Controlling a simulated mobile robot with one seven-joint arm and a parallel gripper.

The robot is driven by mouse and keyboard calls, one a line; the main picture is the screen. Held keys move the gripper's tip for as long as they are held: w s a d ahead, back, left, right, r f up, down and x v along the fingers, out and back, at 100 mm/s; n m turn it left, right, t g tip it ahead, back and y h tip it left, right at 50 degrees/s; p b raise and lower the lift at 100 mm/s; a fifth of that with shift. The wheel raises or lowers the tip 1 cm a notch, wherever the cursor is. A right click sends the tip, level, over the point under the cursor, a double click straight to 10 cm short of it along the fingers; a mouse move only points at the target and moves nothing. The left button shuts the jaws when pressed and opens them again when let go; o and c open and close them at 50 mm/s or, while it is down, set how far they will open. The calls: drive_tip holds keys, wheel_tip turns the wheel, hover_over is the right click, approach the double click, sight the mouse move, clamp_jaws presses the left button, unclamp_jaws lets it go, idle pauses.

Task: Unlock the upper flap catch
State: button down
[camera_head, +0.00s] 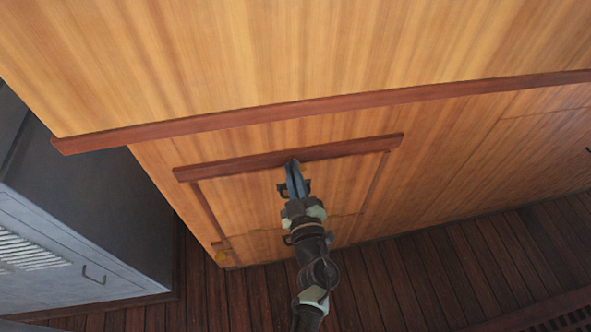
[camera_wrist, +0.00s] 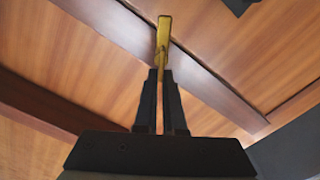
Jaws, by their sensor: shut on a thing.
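The upper flap (camera_head: 236,200) is a wooden panel in the cabinet front, below a dark red-brown rail (camera_head: 225,166). The upper flap catch (camera_wrist: 164,34) is a narrow brass-yellow bar standing out past my fingertips in the wrist view, in front of the dark rail. My gripper (camera_head: 294,172) reaches up to the rail near its middle. In the wrist view my gripper (camera_wrist: 161,76) has its two dark fingers closed around the near end of the catch. In the head view my gripper hides the catch.
A grey metal cabinet (camera_head: 95,215) stands close on the left. The overhanging countertop edge (camera_head: 300,112) runs above. Dark plank floor (camera_head: 430,270) is open at right.

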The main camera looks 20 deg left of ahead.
drive_tip(key=n, duration=0.2)
drive_tip(key=n+b, duration=0.1)
drive_tip(key=n, duration=0.1)
drive_tip(key=f+n, duration=0.1)
drive_tip(key=n, duration=0.1)
drive_tip(key=shift+s+a, duration=0.2)
drive_tip(key=shift+a, duration=0.1)
drive_tip(key=n, duration=0.2)
drive_tip(key=n+b, duration=0.1)
drive_tip(key=n, duration=0.1)
drive_tip(key=n+b, duration=0.1)
drive_tip(key=shift+s+f+n, duration=0.1)
drive_tip(key=shift+f+n, duration=0.2)
drive_tip(key=shift+n, duration=0.1)
drive_tip(key=c, duration=1)
unclamp_jaws()
drive_tip(key=v, duration=1.2)
drive_tip(key=shift+s+d+p, duration=0.2)
drive_tip(key=shift+s+p, duration=0.1)
drive_tip(key=shift+s, duration=0.05)
